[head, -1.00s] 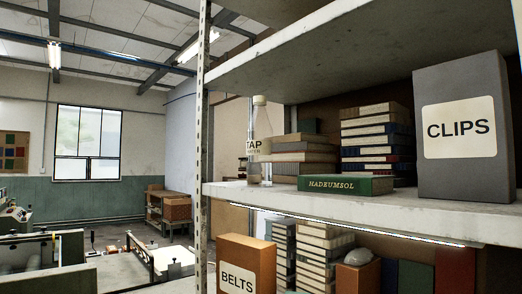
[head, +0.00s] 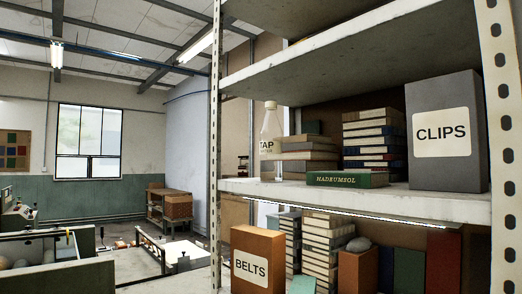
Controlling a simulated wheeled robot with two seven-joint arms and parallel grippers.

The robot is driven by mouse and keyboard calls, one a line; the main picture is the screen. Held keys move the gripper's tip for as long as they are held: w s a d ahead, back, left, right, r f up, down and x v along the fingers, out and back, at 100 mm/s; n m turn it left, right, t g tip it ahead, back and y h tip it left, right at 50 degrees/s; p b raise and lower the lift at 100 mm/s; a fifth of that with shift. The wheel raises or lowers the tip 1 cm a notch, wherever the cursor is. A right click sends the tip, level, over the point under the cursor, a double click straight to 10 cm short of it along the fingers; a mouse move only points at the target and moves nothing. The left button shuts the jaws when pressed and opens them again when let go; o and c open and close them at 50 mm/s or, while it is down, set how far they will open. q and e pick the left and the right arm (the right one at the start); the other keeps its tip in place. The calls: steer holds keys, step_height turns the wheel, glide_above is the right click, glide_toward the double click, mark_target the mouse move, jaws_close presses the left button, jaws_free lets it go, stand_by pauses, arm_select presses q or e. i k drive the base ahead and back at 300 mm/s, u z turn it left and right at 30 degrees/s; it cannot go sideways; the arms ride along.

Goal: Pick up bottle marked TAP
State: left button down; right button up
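The clear bottle marked TAP (head: 270,146) stands upright near the left end of the middle shelf (head: 400,203), in the head view. It has a pale cap and a label reading TAP. Neither of my grippers shows in the head view.
On the same shelf lie a green book marked HADRUMSOL (head: 347,179), a taller book stack (head: 372,140) and a grey CLIPS box (head: 444,130). An orange BELTS box (head: 257,258) stands below. Metal posts (head: 216,130) flank the shelf. A board above limits height.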

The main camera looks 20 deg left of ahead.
mark_target(271, 164)
steer(key=z, duration=0.05)
steer(key=k, duration=0.9)
steer(key=u, duration=1.4)
steer(key=i, duration=1.75)
steer(key=z, duration=0.45)
